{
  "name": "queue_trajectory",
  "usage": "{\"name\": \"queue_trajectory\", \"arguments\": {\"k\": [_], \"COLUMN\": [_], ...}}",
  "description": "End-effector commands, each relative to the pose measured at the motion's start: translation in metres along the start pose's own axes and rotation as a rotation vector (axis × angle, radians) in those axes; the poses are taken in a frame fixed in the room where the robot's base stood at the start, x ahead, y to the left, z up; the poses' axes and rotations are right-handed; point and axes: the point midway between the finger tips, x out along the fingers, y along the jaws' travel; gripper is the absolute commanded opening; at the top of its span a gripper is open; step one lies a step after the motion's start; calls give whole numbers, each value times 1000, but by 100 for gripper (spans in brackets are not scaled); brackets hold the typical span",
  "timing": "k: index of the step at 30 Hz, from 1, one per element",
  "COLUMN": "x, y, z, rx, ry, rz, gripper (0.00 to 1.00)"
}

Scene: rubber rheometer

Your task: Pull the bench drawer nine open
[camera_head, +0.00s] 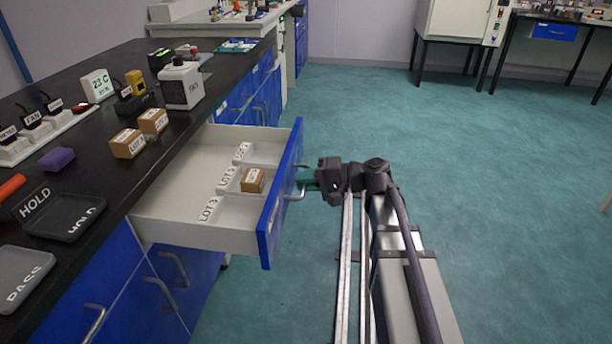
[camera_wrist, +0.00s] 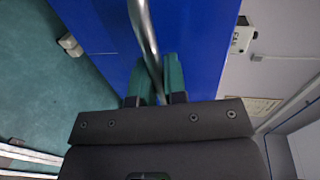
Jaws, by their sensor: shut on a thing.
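The bench drawer (camera_head: 180,232) stands pulled well out of the bench, with a blue front (camera_head: 268,225) and a pale inside. Labelled compartments inside it read LOT, and one holds a small brown box (camera_head: 253,180). My gripper (camera_head: 308,183) is at the metal bar handle (camera_head: 297,190) on the drawer front. In the wrist view the two green fingertips (camera_wrist: 158,85) are on either side of the handle (camera_wrist: 146,38), shut on it, in front of the blue panel (camera_wrist: 185,30).
The black bench top (camera_head: 100,140) carries brown boxes (camera_head: 140,132), a HOLD tray (camera_head: 65,217), a PASS tray (camera_head: 22,278) and small devices. Other blue drawers and doors with handles (camera_head: 160,290) lie below. The green floor (camera_head: 480,170) to the right is clear.

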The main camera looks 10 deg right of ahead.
Motion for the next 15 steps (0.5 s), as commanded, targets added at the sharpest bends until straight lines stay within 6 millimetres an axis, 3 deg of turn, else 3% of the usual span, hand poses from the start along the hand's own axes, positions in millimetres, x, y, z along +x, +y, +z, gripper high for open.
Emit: {"name": "queue_trajectory", "arguments": {"k": [14,15], "x": [0,0], "y": [0,0], "z": [3,2], "rx": [-2,-2], "ry": [-12,-12], "rz": [0,0], "gripper": [0,13]}}
